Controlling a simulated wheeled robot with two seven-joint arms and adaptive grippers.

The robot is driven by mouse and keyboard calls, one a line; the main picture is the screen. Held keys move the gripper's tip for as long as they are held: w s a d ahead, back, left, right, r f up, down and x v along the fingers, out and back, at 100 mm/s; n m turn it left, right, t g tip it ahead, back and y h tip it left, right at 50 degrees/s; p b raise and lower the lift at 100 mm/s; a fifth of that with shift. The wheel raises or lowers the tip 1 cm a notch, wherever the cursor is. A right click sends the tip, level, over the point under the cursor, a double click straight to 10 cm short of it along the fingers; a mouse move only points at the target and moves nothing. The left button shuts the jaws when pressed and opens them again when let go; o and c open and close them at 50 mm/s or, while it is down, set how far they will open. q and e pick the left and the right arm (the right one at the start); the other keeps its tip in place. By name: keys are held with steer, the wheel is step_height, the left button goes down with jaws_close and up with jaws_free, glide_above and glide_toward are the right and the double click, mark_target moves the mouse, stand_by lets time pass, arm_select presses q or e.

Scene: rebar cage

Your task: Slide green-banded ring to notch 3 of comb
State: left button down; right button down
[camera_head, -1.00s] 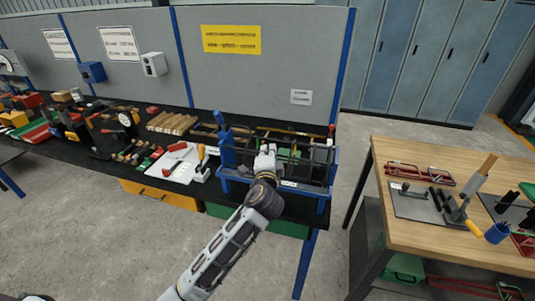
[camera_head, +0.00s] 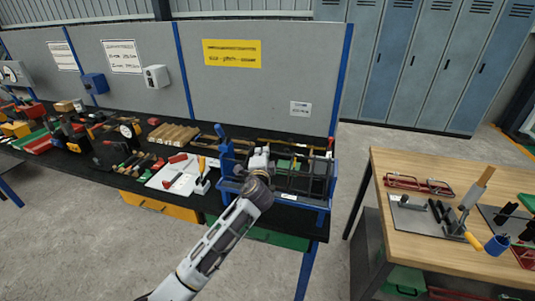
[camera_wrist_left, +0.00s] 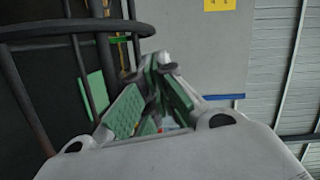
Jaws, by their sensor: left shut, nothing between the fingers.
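The rebar cage, with dark bars and rings, stands in a blue frame (camera_head: 328,183) on the black bench, in the head view. My left gripper (camera_head: 262,150) is over the left part of the cage. It is shut and empty. In the left wrist view its green-padded fingers (camera_wrist_left: 157,70) come together beside dark curved rings (camera_wrist_left: 75,29) on the left. A small green mark (camera_wrist_left: 119,40) shows by those rings; it may be the green band, but I cannot tell. The comb's notches cannot be made out. My right gripper is out of view.
A white board with tools (camera_head: 178,178) lies left of the frame, and several more tools crowd the bench further left. A grey partition (camera_head: 265,95) stands behind. A wooden table (camera_head: 400,235) with tools is at right, with a floor gap between.

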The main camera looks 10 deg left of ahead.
arm_select(q)
steer(key=shift+a+f, duration=0.15)
steer(key=shift+a, duration=0.45)
steer(key=shift+a, duration=0.65)
steer(key=shift+w, duration=0.1)
steer(key=shift+p, duration=0.3)
